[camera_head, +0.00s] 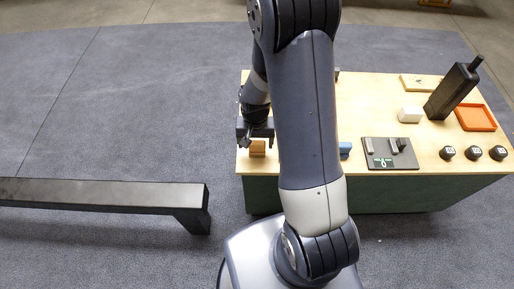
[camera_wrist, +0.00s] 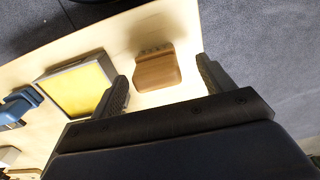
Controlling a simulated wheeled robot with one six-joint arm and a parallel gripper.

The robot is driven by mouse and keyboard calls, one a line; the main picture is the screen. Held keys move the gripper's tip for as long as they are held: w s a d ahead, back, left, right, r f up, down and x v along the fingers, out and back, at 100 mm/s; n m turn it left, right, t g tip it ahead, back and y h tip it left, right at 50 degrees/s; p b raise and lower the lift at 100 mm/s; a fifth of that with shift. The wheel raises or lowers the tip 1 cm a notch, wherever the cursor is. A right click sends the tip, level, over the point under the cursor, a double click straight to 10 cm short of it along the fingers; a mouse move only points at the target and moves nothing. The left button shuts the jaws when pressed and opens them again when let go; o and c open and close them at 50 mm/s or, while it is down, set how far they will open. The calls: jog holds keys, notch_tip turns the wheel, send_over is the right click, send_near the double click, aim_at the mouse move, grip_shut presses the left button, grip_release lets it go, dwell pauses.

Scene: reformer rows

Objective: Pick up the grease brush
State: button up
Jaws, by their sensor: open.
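The grease brush appears to be the small brown wooden block (camera_wrist: 158,72) with a row of dark marks or tufts along its far edge. It lies on the light wooden tabletop, and in the head view the brush (camera_head: 257,149) is near the table's front left corner. My gripper (camera_wrist: 163,69) is open, with one finger on each side of the block and visible gaps between. In the head view my gripper (camera_head: 257,141) is just above and behind the block. Whether the fingertips are at the block's height is unclear.
A yellow pad in a grey frame (camera_wrist: 80,88) lies left of the block, with a blue object (camera_wrist: 18,108) beyond. Further right stand a dark board (camera_head: 378,160), white block (camera_head: 409,115), black upright device (camera_head: 453,92), orange tray (camera_head: 476,118) and black knobs (camera_head: 473,153).

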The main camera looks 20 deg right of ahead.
aim_at(257, 150)
jog(key=f, duration=0.5)
jog(key=shift+s+d, duration=0.1)
jog(key=shift+d, duration=0.15)
jog(key=shift+r, duration=0.1)
jog(key=c, duration=1.2)
jog(key=shift+o, duration=0.2)
notch_tip(257, 150, up, 10)
jog(key=shift+p, duration=0.35)
jog(key=o, duration=0.4)
jog(key=shift+c, duration=1)
